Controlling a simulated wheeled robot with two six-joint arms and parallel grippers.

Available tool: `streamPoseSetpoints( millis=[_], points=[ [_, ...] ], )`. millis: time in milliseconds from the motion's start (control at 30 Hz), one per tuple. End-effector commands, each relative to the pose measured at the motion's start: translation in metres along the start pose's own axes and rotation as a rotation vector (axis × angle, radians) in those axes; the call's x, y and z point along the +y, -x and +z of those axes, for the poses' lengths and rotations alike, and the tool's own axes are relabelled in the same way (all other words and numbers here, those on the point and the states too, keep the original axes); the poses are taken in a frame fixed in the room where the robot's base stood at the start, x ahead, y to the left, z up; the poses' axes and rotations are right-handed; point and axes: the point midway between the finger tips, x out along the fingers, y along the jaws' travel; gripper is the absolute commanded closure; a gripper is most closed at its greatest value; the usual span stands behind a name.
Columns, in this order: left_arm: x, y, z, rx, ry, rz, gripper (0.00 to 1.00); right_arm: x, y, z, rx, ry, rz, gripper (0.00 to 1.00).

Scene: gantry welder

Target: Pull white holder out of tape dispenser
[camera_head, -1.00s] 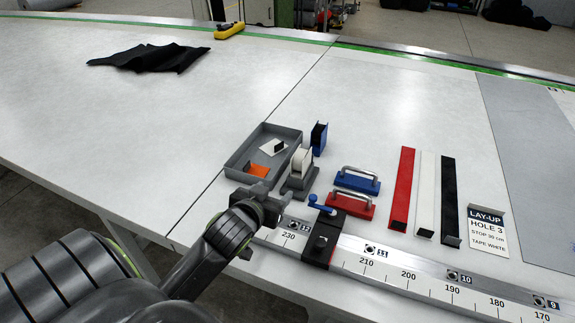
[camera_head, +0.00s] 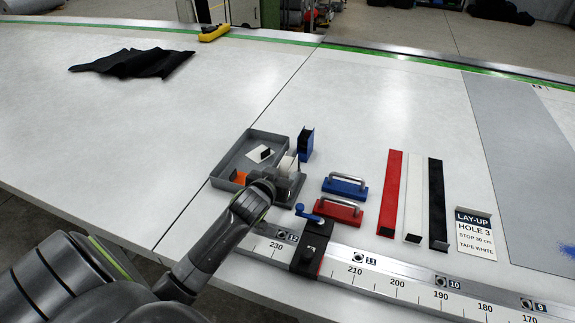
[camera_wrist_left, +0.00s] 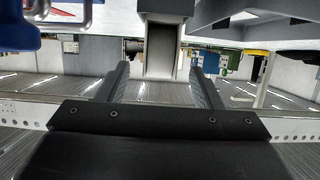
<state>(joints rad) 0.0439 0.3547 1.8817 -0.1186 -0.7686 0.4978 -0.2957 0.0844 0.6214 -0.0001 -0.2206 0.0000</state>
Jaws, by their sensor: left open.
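The grey tape dispenser (camera_head: 287,184) stands beside the right wall of the grey tray, with the white holder (camera_head: 288,163) upright in it. My left gripper (camera_head: 278,187) is at the front of the dispenser and hides part of it. In the left wrist view, its two fingers (camera_wrist_left: 158,72) are spread apart, with the grey dispenser body (camera_wrist_left: 166,16) between and beyond them. They look clear of its sides; whether they touch it I cannot tell. My right gripper is not in view.
A blue holder (camera_head: 305,143) stands behind the dispenser. Blue (camera_head: 345,188) and red (camera_head: 338,211) handled blocks lie to the right. The ruler rail (camera_head: 380,282) with its black stop (camera_head: 312,243) runs in front.

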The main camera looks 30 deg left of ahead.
Motion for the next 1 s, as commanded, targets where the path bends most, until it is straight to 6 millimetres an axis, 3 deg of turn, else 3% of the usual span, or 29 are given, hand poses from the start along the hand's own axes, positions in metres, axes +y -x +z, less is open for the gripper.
streamPoseSetpoints(
  millis=[200,433,900,1000],
  points=[
    [0.000,-0.032,-0.002,0.000,0.000,0.000,0.40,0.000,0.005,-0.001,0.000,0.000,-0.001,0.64],
    [0.000,-0.055,-0.001,0.000,0.000,0.000,0.40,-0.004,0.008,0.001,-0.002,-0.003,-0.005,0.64],
    [0.000,-0.065,0.000,0.000,0.000,0.000,0.40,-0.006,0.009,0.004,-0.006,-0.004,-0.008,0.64],
    [0.000,-0.065,0.000,0.000,0.000,0.000,0.50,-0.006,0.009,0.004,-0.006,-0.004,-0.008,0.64]
  ],
)
